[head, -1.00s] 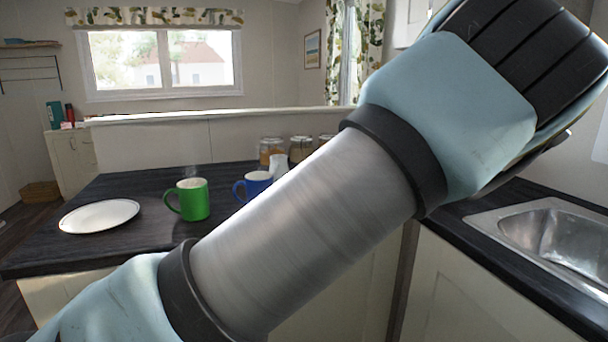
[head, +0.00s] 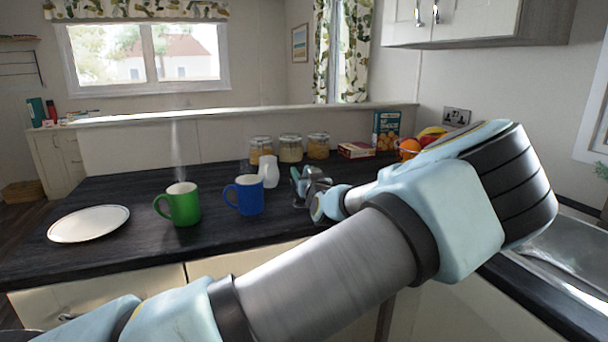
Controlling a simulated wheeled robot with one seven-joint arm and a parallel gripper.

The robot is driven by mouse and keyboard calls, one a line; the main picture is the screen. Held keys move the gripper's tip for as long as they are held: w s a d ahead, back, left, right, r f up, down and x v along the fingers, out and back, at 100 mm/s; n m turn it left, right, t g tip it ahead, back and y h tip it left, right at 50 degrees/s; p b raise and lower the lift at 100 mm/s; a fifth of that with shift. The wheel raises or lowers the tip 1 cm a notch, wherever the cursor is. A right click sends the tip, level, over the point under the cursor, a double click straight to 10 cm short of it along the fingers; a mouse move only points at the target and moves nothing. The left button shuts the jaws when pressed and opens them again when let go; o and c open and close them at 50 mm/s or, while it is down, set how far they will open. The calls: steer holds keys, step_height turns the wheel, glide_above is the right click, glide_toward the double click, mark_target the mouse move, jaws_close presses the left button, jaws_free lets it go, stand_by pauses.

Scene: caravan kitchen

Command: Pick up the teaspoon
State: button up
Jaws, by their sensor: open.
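I cannot make out a teaspoon in the head view. My gripper (head: 302,182) is small in the picture, over the dark worktop (head: 120,258) and to the right of the blue mug and white jug. It is open, and I see nothing between its fingers. My forearm and wrist cover the right part of the worktop, so what lies behind them is hidden.
A white plate (head: 88,224), a steaming green mug (head: 183,205), a blue mug (head: 247,196) and a white jug (head: 268,171) stand on the worktop. Glass jars (head: 290,148), boxes (head: 386,129) and a fruit bowl (head: 408,156) line the back. A sink (head: 560,262) is at right.

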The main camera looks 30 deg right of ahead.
steer(key=shift+x, duration=1.05)
jaws_close()
stand_by(0.6)
